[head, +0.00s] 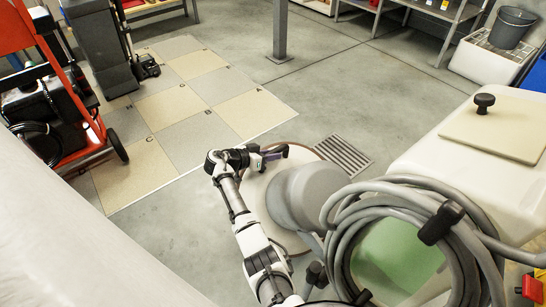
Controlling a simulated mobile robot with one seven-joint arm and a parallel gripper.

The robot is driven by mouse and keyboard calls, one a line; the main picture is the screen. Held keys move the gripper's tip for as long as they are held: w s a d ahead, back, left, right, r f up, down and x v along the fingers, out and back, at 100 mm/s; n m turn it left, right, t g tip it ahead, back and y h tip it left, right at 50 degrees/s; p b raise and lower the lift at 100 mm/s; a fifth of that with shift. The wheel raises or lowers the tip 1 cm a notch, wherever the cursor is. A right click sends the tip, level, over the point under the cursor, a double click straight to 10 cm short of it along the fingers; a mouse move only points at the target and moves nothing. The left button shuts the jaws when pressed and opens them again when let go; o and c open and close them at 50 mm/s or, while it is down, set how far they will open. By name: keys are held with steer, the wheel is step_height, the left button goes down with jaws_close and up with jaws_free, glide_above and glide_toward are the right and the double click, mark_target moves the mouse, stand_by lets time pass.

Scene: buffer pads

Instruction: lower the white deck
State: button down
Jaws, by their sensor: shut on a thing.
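The white deck (257,196) is a round, pale disc low at the front of the floor machine, with a thin brownish rim around it. A grey dome-shaped motor housing (306,194) sits on its right part. My gripper (264,157) is over the far left part of the deck, shut on a dark bar-like handle (275,152). My arm hides part of the deck's left side. From this angle I cannot tell how high the deck is above the floor.
The machine's cream tank (425,155) and a coiled grey hose (375,205) stand close on the right. A floor drain grate (342,156) lies beyond the deck. Lettered floor tiles (188,100) and an orange-framed cart (92,110) are at left. Open floor lies behind.

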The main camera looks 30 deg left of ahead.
mark_target(274, 164)
steer(key=shift+n+h, duration=0.4)
steer(key=shift+n, duration=0.2)
steer(key=shift+w+a+f+b, duration=0.1)
steer(key=shift+f+b, duration=1.95)
steer(key=shift+f, duration=0.65)
